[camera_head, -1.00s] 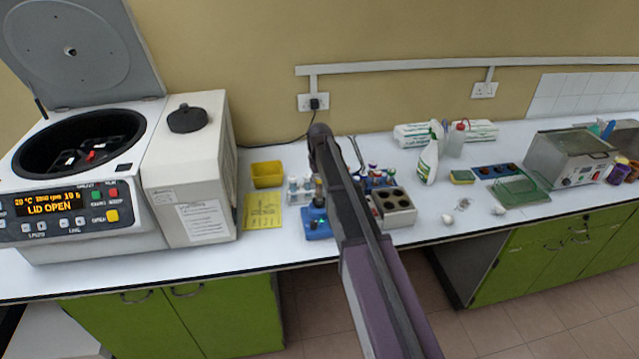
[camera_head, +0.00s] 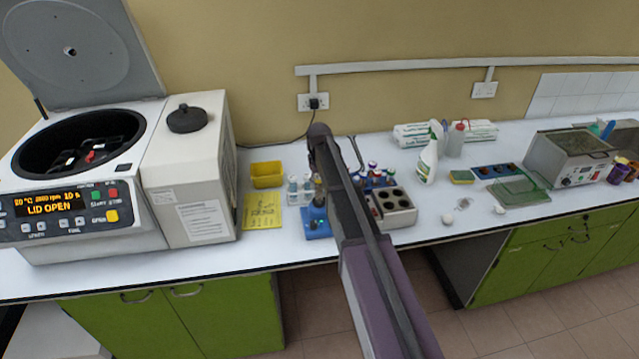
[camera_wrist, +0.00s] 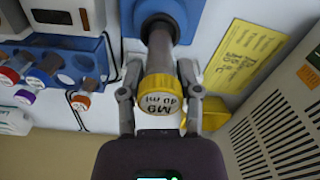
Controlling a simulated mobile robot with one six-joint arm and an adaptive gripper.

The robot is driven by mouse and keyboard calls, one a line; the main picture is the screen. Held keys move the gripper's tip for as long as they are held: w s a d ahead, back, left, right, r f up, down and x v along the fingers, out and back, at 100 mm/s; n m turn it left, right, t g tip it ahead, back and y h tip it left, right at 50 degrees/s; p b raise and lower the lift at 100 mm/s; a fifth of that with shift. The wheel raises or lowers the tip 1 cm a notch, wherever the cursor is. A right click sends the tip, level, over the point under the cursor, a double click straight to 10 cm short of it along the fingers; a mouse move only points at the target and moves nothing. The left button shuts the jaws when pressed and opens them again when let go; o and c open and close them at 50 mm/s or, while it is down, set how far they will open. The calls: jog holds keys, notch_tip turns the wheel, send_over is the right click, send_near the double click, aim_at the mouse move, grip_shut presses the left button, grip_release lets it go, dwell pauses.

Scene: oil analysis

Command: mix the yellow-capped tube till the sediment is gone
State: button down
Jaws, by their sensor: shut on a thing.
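The yellow-capped tube (camera_wrist: 160,104) is in my gripper (camera_wrist: 160,72) in the wrist view, with its cap towards the camera. The cap top carries a label that seems to read M9, 40 ml. The tube's far end meets the dark cup of the blue mixer (camera_wrist: 188,18); I cannot tell how hard it presses. The fingers are shut on the tube from both sides. In the head view the blue mixer (camera_head: 319,227) stands on the bench, with the tube partly visible above it. My arm hides most of the gripper there. The sediment cannot be seen.
A blue rack (camera_wrist: 88,52) of capped tubes stands beside the mixer. A yellow tray (camera_head: 267,174) and yellow note (camera_head: 262,210) lie left of it. The centrifuge (camera_head: 75,235) has its lid open. A block with round wells (camera_head: 402,214) stands right of my arm.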

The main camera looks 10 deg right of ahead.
jog(key=shift+r, duration=0.15)
jog(key=shift+r+p, duration=4.35)
jog(key=shift+p, duration=0.15)
jog(key=shift+f, duration=0.15)
